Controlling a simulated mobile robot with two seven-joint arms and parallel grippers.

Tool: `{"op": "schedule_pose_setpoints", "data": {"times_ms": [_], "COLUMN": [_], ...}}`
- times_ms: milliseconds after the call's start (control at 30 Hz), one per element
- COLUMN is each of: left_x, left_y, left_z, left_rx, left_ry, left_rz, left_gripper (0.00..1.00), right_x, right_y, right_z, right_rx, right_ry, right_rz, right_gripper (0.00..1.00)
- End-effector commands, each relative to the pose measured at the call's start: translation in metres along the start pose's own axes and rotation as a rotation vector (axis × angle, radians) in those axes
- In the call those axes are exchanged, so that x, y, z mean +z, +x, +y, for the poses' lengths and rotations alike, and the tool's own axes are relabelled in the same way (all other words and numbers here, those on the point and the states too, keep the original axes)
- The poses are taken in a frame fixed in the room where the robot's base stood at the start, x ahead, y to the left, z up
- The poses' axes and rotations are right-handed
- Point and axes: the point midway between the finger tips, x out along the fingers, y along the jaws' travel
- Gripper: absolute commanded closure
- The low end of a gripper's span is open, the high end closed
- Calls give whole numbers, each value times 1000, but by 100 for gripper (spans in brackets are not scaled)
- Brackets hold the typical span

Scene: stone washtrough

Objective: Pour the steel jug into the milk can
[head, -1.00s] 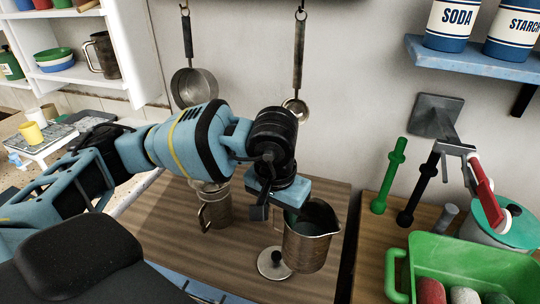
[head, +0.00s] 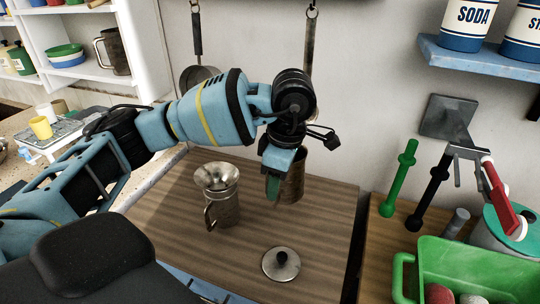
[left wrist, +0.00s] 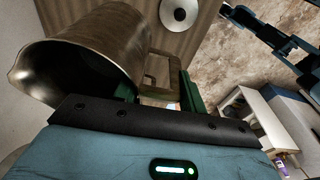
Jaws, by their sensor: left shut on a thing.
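The steel jug (head: 292,183) is held above the back of the wooden top, partly hidden behind my left gripper (head: 276,186). In the left wrist view the jug (left wrist: 110,40) shows its dark open mouth and spout towards the left; its handle is between the green fingers of my left gripper (left wrist: 160,85), which is shut on it. The milk can (head: 218,205), a metal vessel with a flared open mouth and a side handle, stands upright to the left of the jug, apart from it. My right gripper is not in view.
A round metal lid (head: 281,264) with a dark knob lies flat at the front of the wooden top (head: 180,255). Pans hang on the wall behind. A green tub (head: 470,262) and a wall fixture (head: 447,117) are at the right.

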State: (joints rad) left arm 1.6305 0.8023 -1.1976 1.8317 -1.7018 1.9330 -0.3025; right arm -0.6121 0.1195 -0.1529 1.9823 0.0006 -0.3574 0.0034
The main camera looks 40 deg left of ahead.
Motion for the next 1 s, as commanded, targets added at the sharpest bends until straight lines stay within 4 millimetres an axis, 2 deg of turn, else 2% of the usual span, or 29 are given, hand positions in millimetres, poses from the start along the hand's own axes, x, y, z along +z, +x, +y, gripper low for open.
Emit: {"op": "schedule_pose_setpoints", "data": {"times_ms": [400,600,800,1000], "left_x": [-19,-27,-31,-32], "left_y": [-18,-24,-29,-30], "left_z": [22,28,32,33], "left_rx": [-109,-154,-179,-185], "left_ry": [-895,-1255,-1459,-1510], "left_rz": [-4,-4,-5,-5], "left_gripper": [100,100,100,100], "right_x": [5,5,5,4], "right_y": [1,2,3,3], "right_z": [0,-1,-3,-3], "right_rx": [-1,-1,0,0], "right_ry": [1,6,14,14], "right_rz": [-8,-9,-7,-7], "right_gripper": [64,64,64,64]}}
